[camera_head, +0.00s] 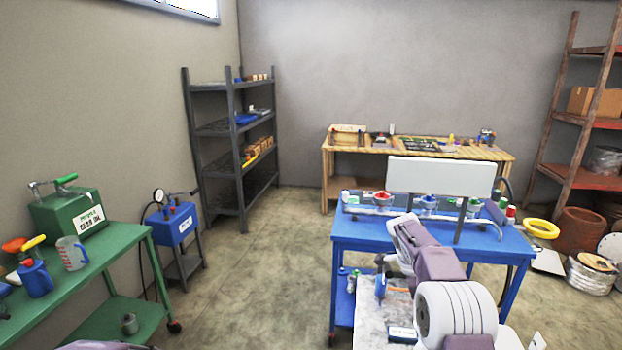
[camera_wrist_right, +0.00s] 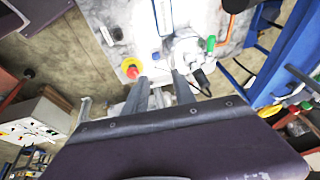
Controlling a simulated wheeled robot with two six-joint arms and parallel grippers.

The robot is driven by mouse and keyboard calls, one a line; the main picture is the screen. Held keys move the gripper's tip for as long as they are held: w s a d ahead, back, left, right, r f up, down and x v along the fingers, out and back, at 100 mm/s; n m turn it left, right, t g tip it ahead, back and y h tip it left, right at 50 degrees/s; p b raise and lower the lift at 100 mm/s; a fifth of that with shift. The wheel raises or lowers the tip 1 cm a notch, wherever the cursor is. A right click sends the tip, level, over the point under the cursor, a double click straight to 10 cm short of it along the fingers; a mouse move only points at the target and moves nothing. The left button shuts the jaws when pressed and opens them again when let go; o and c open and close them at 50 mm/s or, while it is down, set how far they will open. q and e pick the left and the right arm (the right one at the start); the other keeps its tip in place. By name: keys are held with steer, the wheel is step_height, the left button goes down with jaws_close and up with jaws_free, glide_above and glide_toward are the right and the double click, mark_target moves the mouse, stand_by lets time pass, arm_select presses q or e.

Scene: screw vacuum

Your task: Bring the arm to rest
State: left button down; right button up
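My right arm (camera_head: 428,255) comes in from the lower right of the head view and is bent, with its far part in front of the blue table. In the wrist view my right gripper (camera_wrist_right: 161,82) has its two grey fingers apart, with nothing seen between them. Its tips point at a light grey, stained surface (camera_wrist_right: 115,25). In the head view the right fingers are hard to make out. Only a purple piece of my left arm (camera_head: 105,346) shows at the bottom left edge; the left gripper is out of view.
The blue table (camera_head: 362,232) holds a white panel (camera_head: 440,175) and several small items. A red and yellow button (camera_wrist_right: 131,68) and a green-tipped part (camera_wrist_right: 211,43) lie near the right gripper. A green bench (camera_head: 100,279) stands left. Floor between is clear.

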steer(key=s+a+r+n+y, duration=0.1)
steer(key=s+a+n+y, duration=0.1)
steer(key=s+a+n, duration=0.75)
steer(key=s+a+f+n, duration=0.1)
steer(key=s+f+n, duration=0.1)
steer(key=s, duration=0.3)
steer(key=s+a+f+n+y, duration=0.1)
steer(key=s+a+f+n, duration=0.1)
steer(key=s+n, duration=0.3)
steer(key=s+a+f+n+y, duration=0.1)
steer(key=s+f+n, duration=0.2)
steer(key=s, duration=0.4)
steer(key=shift+a+f+t, duration=0.25)
steer(key=shift+f+t, duration=0.15)
steer(key=shift+f, duration=0.2)
steer(key=shift+n, duration=0.25)
